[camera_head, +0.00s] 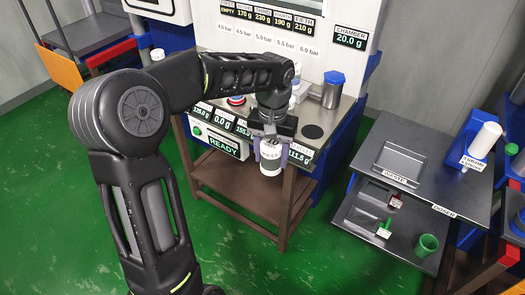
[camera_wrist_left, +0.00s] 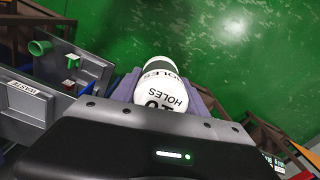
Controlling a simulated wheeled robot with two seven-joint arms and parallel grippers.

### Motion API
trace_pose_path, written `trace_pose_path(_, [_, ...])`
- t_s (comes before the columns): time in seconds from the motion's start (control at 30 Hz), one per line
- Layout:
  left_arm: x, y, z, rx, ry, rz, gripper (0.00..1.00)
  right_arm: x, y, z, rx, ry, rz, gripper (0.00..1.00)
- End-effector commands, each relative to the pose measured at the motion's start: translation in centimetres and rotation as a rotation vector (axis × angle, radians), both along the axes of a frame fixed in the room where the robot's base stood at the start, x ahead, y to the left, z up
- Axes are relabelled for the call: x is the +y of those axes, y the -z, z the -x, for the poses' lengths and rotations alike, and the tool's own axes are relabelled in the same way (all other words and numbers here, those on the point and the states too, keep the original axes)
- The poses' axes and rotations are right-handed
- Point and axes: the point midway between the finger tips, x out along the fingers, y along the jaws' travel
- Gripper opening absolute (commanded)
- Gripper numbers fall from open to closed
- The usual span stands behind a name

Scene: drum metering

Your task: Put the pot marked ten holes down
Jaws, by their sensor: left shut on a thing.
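My left gripper (camera_head: 271,140) is shut on a white pot (camera_head: 270,154) in front of the machine's bench. In the left wrist view the pot (camera_wrist_left: 161,95) shows "10 HOLES" in black letters, with a dark band further along it. The grey-purple fingers of the left gripper (camera_wrist_left: 165,98) lie on either side of it. The pot is off the bench front, over the brown lower shelf and green floor; its exact height is hard to tell. My right gripper is in neither view.
The machine's bench (camera_head: 338,113) holds a steel cup with a blue lid (camera_head: 333,89) and a dark round recess (camera_head: 313,131). The green "READY" display (camera_head: 222,143) is on its front. At right, a dark stand carries a "WASTE" tray (camera_head: 397,180) and a green cup (camera_head: 427,244).

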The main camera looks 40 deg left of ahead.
Motion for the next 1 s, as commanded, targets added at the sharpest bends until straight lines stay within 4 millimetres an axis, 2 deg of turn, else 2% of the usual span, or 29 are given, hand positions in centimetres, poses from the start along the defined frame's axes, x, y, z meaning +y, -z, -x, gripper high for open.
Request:
trace_pose_path(0.27, [-2.9,7.1,-2.6,0.007,0.058,-0.007,0.01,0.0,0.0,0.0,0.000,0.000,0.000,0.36])
trace_pose_path(0.43, [-6.4,12.6,-3.2,0.009,0.134,-0.010,0.01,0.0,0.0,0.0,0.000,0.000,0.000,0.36])
trace_pose_path(0.6, [-10.7,17.7,-2.2,0.005,0.233,-0.004,0.01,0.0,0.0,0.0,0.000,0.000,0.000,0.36])
trace_pose_path(0.77, [-12.6,19.7,-1.5,0.000,0.279,0.002,0.01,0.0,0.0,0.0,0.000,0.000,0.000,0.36])
trace_pose_path(1.0, [-12.7,19.9,-1.4,-0.001,0.282,0.003,0.01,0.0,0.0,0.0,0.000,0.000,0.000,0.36])
